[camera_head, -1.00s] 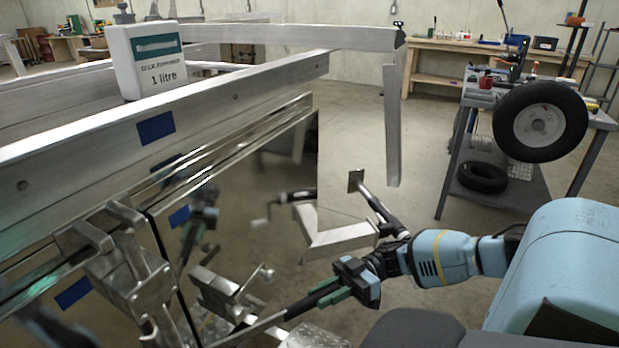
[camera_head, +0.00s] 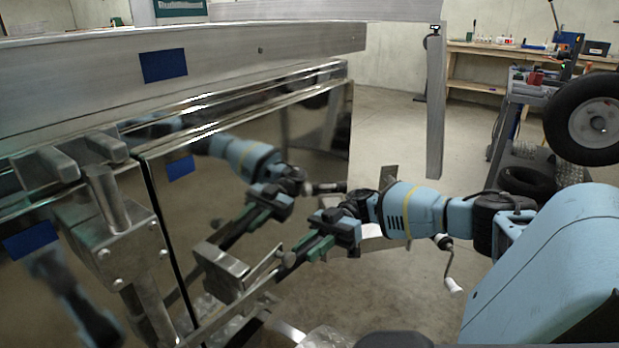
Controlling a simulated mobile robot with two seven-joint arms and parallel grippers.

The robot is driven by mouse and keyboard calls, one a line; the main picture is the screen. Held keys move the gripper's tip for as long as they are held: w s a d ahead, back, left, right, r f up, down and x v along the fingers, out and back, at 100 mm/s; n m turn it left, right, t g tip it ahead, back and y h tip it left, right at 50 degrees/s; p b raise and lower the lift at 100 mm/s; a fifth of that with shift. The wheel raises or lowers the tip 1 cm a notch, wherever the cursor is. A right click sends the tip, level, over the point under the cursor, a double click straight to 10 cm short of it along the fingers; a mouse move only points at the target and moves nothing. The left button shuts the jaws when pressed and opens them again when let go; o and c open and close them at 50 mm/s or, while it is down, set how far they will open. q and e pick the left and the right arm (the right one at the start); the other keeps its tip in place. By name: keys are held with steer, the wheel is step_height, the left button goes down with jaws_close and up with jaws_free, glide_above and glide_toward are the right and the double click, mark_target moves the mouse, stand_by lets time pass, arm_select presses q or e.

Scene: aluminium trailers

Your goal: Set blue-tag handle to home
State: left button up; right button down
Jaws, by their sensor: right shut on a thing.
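A blue tag (camera_head: 163,65) is on the trailer's upper rail. A smaller blue patch (camera_head: 180,167) shows on the polished side panel, and another blue tag (camera_head: 30,238) is at the left beside a metal latch block (camera_head: 112,240). My right gripper (camera_head: 288,262) is shut on the upper end of a slanting metal handle bar (camera_head: 235,305) low in front of the panel. The bar's lower end is hard to make out. A metal bracket (camera_head: 222,273) stands close to the left of the gripper. My left gripper is not in view.
The polished panel (camera_head: 215,205) mirrors my right arm. A grey upright post (camera_head: 436,100) stands behind. A wheel (camera_head: 598,118) and workbench (camera_head: 480,55) are at the right and back.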

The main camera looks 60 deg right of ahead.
steer(key=shift+w, duration=0.15)
steer(key=c, duration=1.2)
jaws_free()
steer(key=d+b, duration=0.2)
steer(key=d, duration=0.5)
steer(key=shift+s+d, duration=0.4)
steer(key=shift+s, duration=0.05)
steer(key=shift+d, duration=0.1)
